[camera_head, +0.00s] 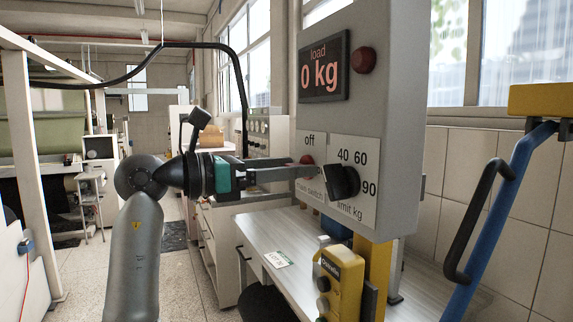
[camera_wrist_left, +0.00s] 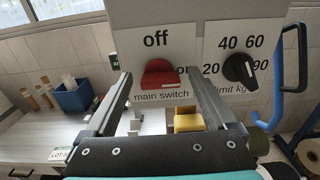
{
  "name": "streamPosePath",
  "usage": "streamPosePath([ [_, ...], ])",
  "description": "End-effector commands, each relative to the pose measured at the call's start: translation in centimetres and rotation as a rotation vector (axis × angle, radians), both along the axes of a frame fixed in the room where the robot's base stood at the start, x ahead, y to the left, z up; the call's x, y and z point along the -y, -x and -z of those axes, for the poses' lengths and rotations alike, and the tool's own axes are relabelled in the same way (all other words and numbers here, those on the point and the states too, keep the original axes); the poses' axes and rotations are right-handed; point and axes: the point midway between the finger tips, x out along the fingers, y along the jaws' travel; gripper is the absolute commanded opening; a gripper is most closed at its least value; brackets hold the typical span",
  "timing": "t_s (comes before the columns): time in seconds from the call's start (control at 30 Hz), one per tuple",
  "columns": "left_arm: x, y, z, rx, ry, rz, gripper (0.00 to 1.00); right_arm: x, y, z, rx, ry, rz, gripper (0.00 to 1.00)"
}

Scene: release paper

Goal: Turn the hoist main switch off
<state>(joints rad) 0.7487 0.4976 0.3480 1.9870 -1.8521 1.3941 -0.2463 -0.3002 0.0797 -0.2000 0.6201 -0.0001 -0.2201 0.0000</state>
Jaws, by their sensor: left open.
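The red main switch knob (camera_head: 307,159) is on the grey hoist control box (camera_head: 390,110), below the label "off" and above "main switch". In the left wrist view the red knob (camera_wrist_left: 160,74) partly covers the "on" label at its right. Its exact pointing is hard to tell. My left gripper (camera_head: 303,168) is open in front of the panel. In the left wrist view its fingers (camera_wrist_left: 159,78) stand either side of the red knob, with a gap showing on both sides. Contact with the knob is not visible. My right gripper is not in view.
A black limit knob (camera_head: 344,181) with kg marks sits right of the switch. A display (camera_head: 325,67) reads 0 kg, beside a red button (camera_head: 364,60). Below are a yellow pendant (camera_head: 340,283) and a white bench (camera_head: 280,235). A blue bin (camera_wrist_left: 72,95) stands on the bench.

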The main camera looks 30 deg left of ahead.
Motion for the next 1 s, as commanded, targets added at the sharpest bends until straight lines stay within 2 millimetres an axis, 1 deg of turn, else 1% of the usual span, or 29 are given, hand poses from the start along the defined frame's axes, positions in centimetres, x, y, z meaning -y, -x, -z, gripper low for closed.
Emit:
streamPosePath([
  [0.2,0.01,0.00,0.00,0.000,0.000,0.000,0.89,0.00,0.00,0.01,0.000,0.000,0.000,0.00],
  [0.9,-0.01,0.03,0.00,0.000,0.000,0.001,0.10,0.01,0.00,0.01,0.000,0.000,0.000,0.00],
  [0.97,-0.01,0.03,0.01,0.000,0.000,0.001,0.04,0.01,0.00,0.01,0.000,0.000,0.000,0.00],
  [1.0,-0.01,0.03,0.00,0.000,0.000,0.001,0.04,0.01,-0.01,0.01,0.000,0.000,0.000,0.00],
])
